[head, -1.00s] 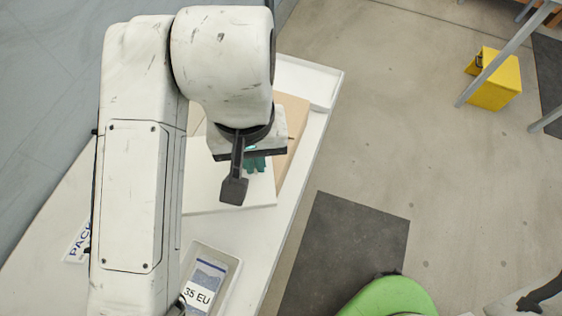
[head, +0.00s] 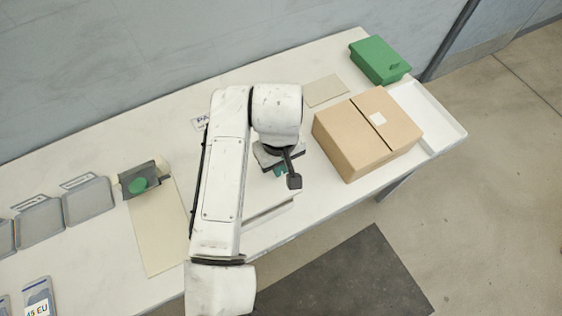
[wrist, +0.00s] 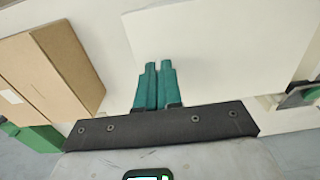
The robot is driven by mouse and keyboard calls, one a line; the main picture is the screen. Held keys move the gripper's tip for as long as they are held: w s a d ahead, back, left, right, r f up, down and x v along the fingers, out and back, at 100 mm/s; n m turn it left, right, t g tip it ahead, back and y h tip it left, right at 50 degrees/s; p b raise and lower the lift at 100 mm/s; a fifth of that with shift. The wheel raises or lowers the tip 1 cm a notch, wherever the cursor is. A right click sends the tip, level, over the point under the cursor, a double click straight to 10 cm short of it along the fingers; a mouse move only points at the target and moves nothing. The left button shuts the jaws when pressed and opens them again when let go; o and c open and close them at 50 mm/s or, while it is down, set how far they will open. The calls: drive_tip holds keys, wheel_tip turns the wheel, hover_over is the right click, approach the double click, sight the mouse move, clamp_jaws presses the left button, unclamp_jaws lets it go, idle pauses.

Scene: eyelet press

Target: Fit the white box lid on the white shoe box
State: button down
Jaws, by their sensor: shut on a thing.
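A flat white panel, which looks like the white box lid (wrist: 225,50), fills much of the wrist view. My gripper (wrist: 157,85) has its two teal fingers close together over the panel's near edge, shut on it. In the head view my gripper (head: 281,171) hangs over the table just left of the cardboard box. Part of a white slab (head: 268,205) shows below it near the front edge, partly behind my arm. I cannot tell the white shoe box apart from this slab; my arm hides part of the area.
A brown cardboard box (head: 362,140) stands right of my gripper. A shallow white tray (head: 447,128) lies beyond it, and a green box (head: 379,60) at the back. A green-padded grey device (head: 139,184), a beige mat (head: 158,238) and grey bins (head: 88,200) are left.

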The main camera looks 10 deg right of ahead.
drive_tip(key=shift+r+p, duration=0.1)
drive_tip(key=shift+p, duration=0.3)
wheel_tip(320, 180, down, 7)
drive_tip(key=b, duration=0.3)
drive_tip(key=shift+b, duration=0.3)
drive_tip(key=shift+r+p, duration=0.1)
drive_tip(key=shift+p, duration=0.55)
idle(0.8)
drive_tip(key=shift+f+b, duration=0.65)
drive_tip(key=shift+f, duration=0.5)
idle(0.3)
drive_tip(key=c, duration=1.2)
unclamp_jaws()
